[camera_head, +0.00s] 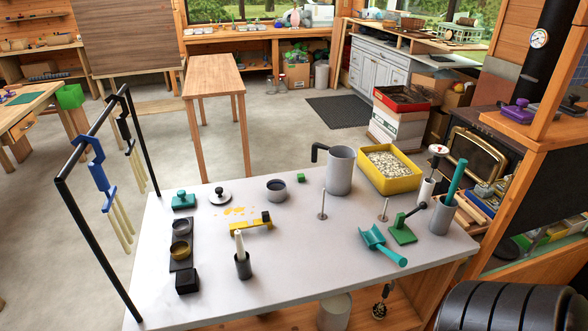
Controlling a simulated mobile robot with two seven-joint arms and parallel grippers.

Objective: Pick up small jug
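A grey cylindrical jug (341,172) with a black handle on its left side stands upright on the white table (300,285), toward the back. It is the only thing here that looks like a jug. Its front is unobstructed, and the yellow tray (372,184) is close on its right. Neither of my grippers shows in the head view, so I cannot see their fingers or anything held.
A small grey pot (277,190) and a green cube (301,178) are left of the jug. Thin metal posts (323,204) stand in front. A teal scoop (381,244) and green stand (402,233) are front right. A black hanging rack (90,220) rises at left.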

